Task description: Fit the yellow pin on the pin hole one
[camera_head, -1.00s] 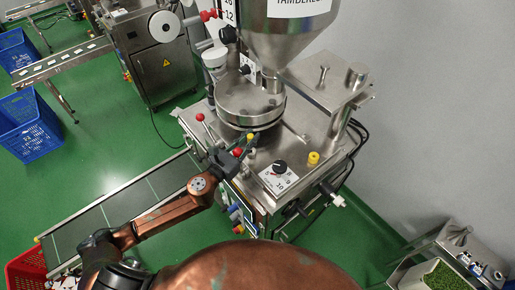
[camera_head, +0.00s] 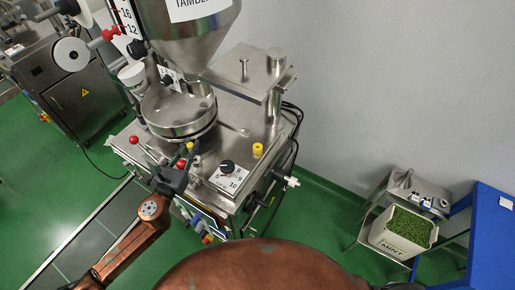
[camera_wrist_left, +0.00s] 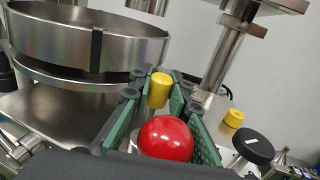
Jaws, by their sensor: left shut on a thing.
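My left gripper (camera_head: 184,160) is over the front of the steel filling machine, left of the dial. In the left wrist view its green-padded fingers (camera_wrist_left: 159,108) are shut on a yellow pin (camera_wrist_left: 159,90) near their tips. The pin (camera_head: 190,147) also shows small in the head view. A red ball (camera_wrist_left: 166,138) sits between the fingers, nearer the palm; I cannot tell whether it joins the pin. A second yellow piece (camera_head: 258,149) stands on the machine top, right of the dial. I cannot make out pin hole one. My right gripper is out of view.
A dial (camera_head: 227,166) is on the machine's front panel. A red-knobbed lever (camera_head: 134,139) rises left of the round steel bowl (camera_head: 178,112). A mint bin (camera_head: 375,232) and a blue structure (camera_head: 492,225) stand at right. Green floor lies open between machine and bin.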

